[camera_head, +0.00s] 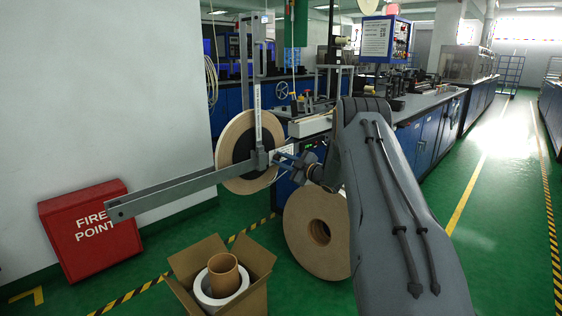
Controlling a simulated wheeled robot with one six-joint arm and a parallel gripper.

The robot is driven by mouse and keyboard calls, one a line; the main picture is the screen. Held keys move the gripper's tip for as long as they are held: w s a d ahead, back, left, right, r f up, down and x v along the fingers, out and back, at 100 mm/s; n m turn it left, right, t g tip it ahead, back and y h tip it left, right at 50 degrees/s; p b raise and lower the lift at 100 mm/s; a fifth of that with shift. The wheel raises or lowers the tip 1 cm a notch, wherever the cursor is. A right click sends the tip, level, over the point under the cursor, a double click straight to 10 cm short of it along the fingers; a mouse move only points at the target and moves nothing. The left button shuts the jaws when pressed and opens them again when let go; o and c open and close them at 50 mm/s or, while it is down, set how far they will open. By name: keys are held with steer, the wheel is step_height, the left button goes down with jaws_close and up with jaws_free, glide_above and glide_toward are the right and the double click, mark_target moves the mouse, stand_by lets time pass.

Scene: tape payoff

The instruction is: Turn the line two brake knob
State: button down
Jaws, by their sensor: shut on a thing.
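My gripper (283,158) is small in the view, just right of the hub where the grey metal arms of the payoff stand meet. It is shut on the brake knob at this hub. The knob is mostly hidden by the fingers, so its angle cannot be told. Behind the hub hangs a large tan tape reel (230,131) with a dark centre. The payoff stand (170,193) has one long bar reaching down to the left and an upright frame above the hub. My arm comes in from the lower right.
An open cardboard box (256,300) holds a white ring and a brown tube. A second tan reel (301,217) leans upright below my gripper. A red fire point box (88,232) stands at the left wall. Blue benches (411,142) run behind; green floor is clear at right.

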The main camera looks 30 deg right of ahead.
steer(key=shift+f+m, duration=0.1)
steer(key=shift+m, duration=1)
steer(key=c, duration=1.5)
jaws_free()
steer(key=shift+c, duration=0.2)
steer(key=v, duration=0.8)
